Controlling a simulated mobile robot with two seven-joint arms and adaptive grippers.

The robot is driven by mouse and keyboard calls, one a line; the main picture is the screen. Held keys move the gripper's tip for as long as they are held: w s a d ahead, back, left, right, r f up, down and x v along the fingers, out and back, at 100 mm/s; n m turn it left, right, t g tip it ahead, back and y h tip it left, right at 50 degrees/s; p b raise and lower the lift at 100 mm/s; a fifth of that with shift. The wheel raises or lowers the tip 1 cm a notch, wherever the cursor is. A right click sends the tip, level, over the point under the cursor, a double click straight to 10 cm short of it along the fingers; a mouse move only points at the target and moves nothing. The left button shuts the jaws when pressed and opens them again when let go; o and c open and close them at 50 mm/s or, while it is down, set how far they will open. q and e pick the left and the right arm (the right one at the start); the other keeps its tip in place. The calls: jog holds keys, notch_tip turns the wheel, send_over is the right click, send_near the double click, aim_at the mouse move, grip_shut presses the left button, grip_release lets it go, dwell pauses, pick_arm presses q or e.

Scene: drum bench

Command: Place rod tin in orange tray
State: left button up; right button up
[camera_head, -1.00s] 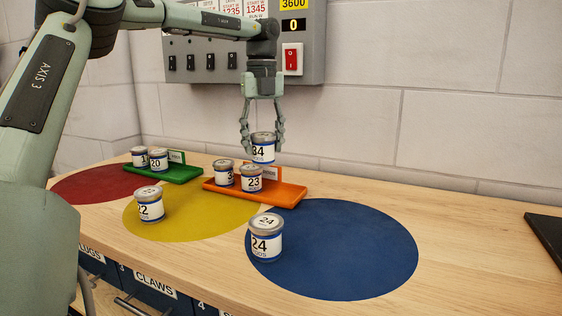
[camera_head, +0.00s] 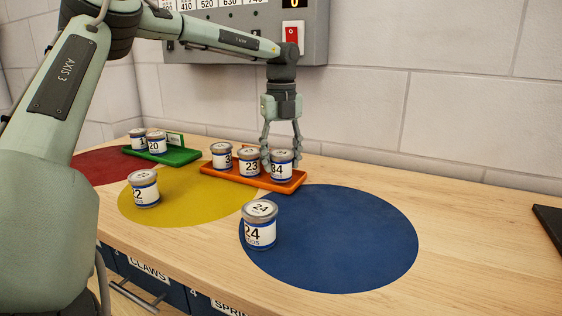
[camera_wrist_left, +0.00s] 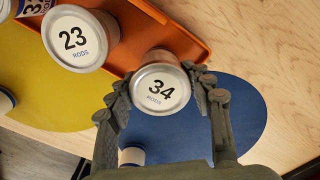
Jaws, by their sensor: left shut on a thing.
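The rod tin marked 34 (camera_head: 281,166) is at the right end of the orange tray (camera_head: 236,176), upright, beside the tin marked 23 (camera_head: 249,162). My left gripper (camera_head: 281,157) is shut on tin 34, pointing down from above. In the left wrist view, the lid of tin 34 (camera_wrist_left: 160,90) reads RODS and sits between the fingertips (camera_wrist_left: 165,88). The tin looks on or just over the tray floor; I cannot tell which. A third tin (camera_head: 221,155) stands at the tray's left. My right gripper is not in view.
Tin 24 (camera_head: 260,228) stands on the blue circle (camera_head: 340,240) in front. Tin 22 (camera_head: 144,190) stands on the yellow circle (camera_head: 185,205). The green tray (camera_head: 180,156) at the back left holds two tins.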

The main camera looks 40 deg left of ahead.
aim_at(281, 152)
pick_arm(q)
jog(key=shift+f, duration=0.35)
jog(key=shift+f, duration=0.15)
jog(key=o, duration=1.3)
notch_tip(281, 152, up, 12)
jog(key=shift+r, duration=0.15)
